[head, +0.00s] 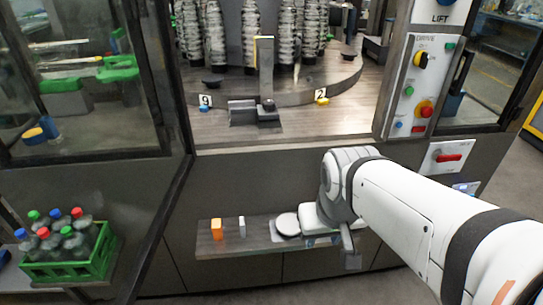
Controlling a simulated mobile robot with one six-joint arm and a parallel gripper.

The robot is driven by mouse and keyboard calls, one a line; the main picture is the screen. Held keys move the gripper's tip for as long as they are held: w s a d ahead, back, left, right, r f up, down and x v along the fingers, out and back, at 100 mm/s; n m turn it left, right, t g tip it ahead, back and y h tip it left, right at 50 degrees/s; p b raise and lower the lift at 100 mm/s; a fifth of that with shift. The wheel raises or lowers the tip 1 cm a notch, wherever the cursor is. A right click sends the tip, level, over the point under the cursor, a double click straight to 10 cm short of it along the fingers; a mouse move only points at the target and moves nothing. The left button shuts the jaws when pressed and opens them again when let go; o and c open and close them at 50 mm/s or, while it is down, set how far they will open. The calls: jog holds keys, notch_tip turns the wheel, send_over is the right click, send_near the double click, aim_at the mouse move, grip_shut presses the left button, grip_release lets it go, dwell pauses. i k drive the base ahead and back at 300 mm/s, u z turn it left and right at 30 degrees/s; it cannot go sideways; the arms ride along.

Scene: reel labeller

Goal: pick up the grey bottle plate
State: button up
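A small light-grey upright piece, which looks like the grey bottle plate (242,226), stands on the narrow shelf (262,243) low on the machine front. An orange piece (216,229) stands just left of it, with a small gap between them. My arm reaches in from the right, and its wrist is over the right part of the shelf. My gripper (350,254) appears as a small grey part at the shelf's right end, to the right of the grey plate and apart from it. Its fingers are too small and too covered by the wrist to tell open from shut.
A green crate (62,268) of bottles with coloured caps stands at the lower left. Above the shelf is the machine's work deck (290,125) with number tags. A control panel (418,85) is at the right. The shelf's left part is free around the two pieces.

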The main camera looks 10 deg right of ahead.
aim_at(287, 225)
jog(key=u, duration=2.3)
jog(key=k, duration=1.5)
jog(key=z, duration=1.6)
jog(key=i, duration=1)
